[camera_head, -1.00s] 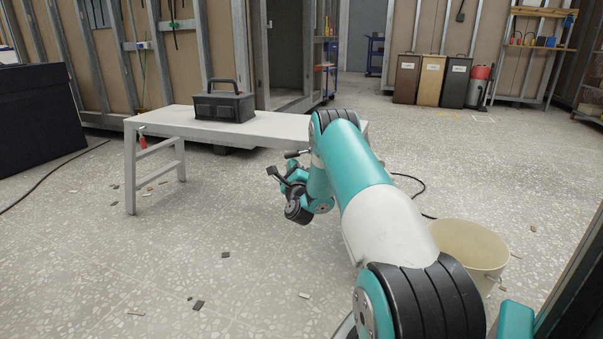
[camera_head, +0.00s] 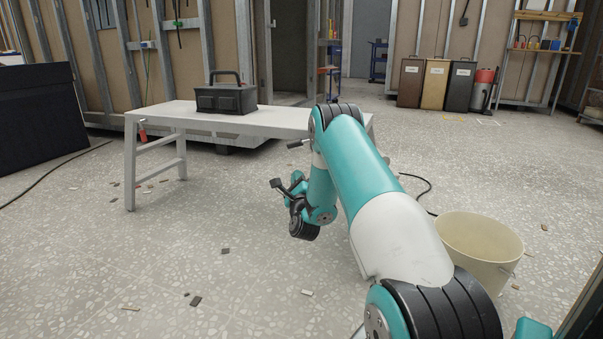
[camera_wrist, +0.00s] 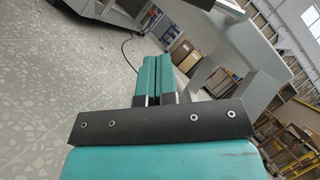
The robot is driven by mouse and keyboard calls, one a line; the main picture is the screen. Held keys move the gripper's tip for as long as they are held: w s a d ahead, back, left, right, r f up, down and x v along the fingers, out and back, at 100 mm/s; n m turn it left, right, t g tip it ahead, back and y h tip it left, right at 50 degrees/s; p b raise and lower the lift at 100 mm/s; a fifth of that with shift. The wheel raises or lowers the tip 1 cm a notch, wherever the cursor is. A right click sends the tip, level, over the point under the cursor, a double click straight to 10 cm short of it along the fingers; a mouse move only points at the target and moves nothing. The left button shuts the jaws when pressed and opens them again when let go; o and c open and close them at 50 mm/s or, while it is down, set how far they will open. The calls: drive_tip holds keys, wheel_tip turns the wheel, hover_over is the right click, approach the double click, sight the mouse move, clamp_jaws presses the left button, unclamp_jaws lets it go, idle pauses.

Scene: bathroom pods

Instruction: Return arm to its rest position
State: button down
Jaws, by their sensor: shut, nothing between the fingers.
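My arm reaches out from the lower right of the head view, bends at an elbow beside the bench and folds down to the wrist. My gripper (camera_wrist: 158,64) shows in the wrist view with its two teal fingers side by side and closed, with nothing between them. In the head view the wrist end hangs above the floor in front of the bench, and the fingers are too small there to make out clearly. The gripper holds nothing and touches nothing that I can see.
A pale bench (camera_head: 165,117) stands ahead, carrying a black toolbox (camera_head: 226,98). A beige bucket (camera_head: 478,250) stands on the floor right of my arm. A dark cable (camera_head: 423,188) lies behind the arm. The speckled floor at left front is open, with small scraps.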

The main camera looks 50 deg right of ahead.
drive_tip(key=s+a+f+p, duration=0.2)
drive_tip(key=s+a+f, duration=0.1)
drive_tip(key=a, duration=0.1)
drive_tip(key=shift+a+f, duration=0.15)
drive_tip(key=shift+a, duration=0.25)
